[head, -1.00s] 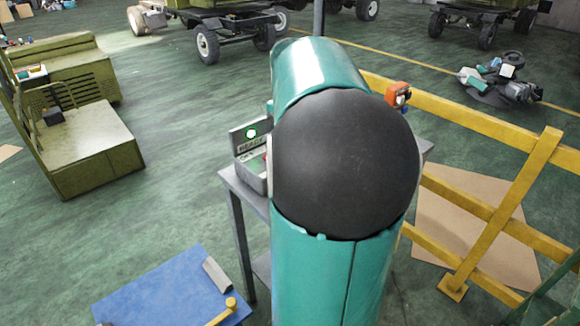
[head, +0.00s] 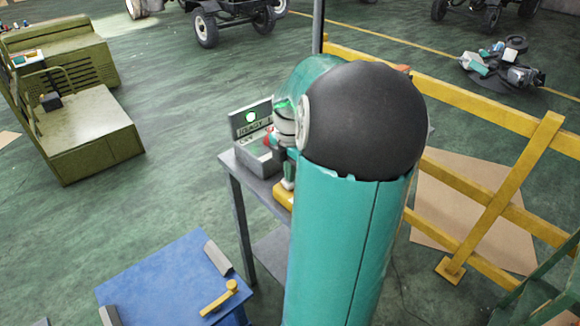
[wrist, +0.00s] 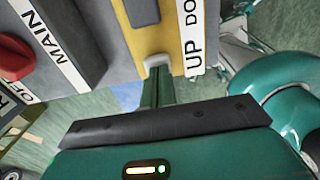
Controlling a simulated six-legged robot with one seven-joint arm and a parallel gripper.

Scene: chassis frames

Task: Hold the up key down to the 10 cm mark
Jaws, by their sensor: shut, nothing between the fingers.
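In the wrist view, my gripper (wrist: 157,75) is shut and empty, with its narrow green fingers against the yellow panel (wrist: 168,25). A pale cap (wrist: 158,60) at the fingertips lies beside the UP label (wrist: 196,58); I cannot tell whether it is the up key or a fingertip, nor whether the key is pressed. A dark key (wrist: 141,12) sits beside the cut-off DO label (wrist: 190,10). In the head view, my arm hides most of the panel, leaving a yellow edge (head: 284,194). No 10 cm mark shows.
A grey box (head: 256,138) with a lit green lamp (head: 250,117) and READY label stands on the grey table (head: 240,172). A red knob (wrist: 12,55) sits by the MAIN label. A blue surface (head: 165,275) is at front left; yellow railing (head: 480,115) runs right.

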